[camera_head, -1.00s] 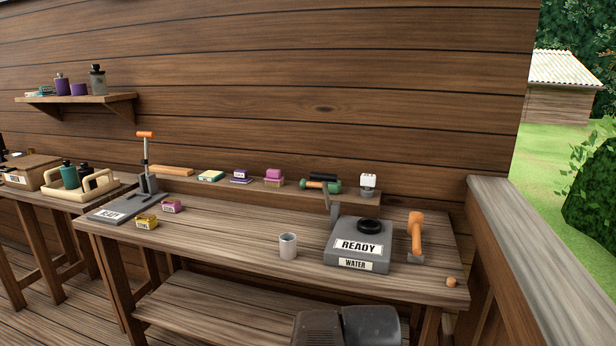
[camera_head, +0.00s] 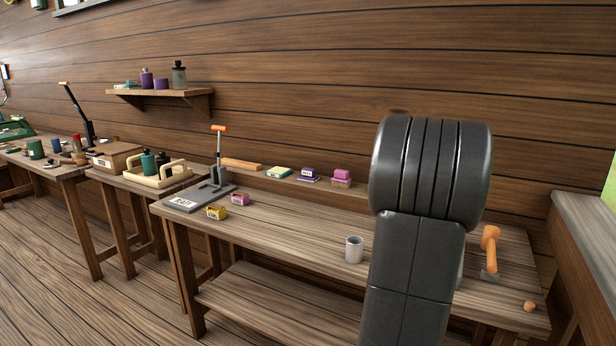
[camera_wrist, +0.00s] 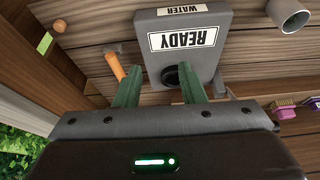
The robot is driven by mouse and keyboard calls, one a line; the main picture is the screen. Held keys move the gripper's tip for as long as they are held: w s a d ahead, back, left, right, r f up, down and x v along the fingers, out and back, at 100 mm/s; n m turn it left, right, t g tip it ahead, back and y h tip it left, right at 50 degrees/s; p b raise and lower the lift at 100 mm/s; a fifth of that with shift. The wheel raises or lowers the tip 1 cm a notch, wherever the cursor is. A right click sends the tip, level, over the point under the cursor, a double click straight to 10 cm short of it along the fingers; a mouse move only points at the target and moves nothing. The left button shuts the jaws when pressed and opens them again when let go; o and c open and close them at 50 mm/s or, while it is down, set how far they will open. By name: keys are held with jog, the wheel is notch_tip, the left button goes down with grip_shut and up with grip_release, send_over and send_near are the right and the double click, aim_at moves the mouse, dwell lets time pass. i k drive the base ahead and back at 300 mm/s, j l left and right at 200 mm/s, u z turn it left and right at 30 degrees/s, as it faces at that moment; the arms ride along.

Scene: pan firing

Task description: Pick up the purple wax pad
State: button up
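A small purple pad (camera_head: 308,172) with a pale label lies on the raised back ledge of the bench, left of a pink pad (camera_head: 341,176). A purple piece (camera_wrist: 315,103), probably the same pad, shows at the right edge of the wrist view, beside a pink one (camera_wrist: 284,109). My gripper (camera_wrist: 160,77) has its two green fingers apart with nothing held between them. A grey box labelled READY and WATER (camera_wrist: 187,58) with a round black knob lies beyond the fingertips. In the head view my dark arm hides the gripper and that box.
A grey cup (camera_head: 354,249) stands on the bench. An orange-handled tool (camera_head: 490,247) is at the right. A yellow box (camera_head: 216,212), a magenta box (camera_head: 240,199) and a lever press (camera_head: 217,175) are at the left. The bench middle is mostly clear.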

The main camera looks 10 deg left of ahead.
aim_at(307, 175)
jog(key=i+j, duration=0.45)
jog(key=j, duration=0.2)
jog(key=i+j, duration=0.45)
jog(key=j, duration=0.15)
jog(key=i+j, duration=0.45)
jog(key=j, duration=0.2)
jog(key=i+j, duration=0.5)
jog(key=k+j+u, duration=0.05)
jog(key=j, duration=0.1)
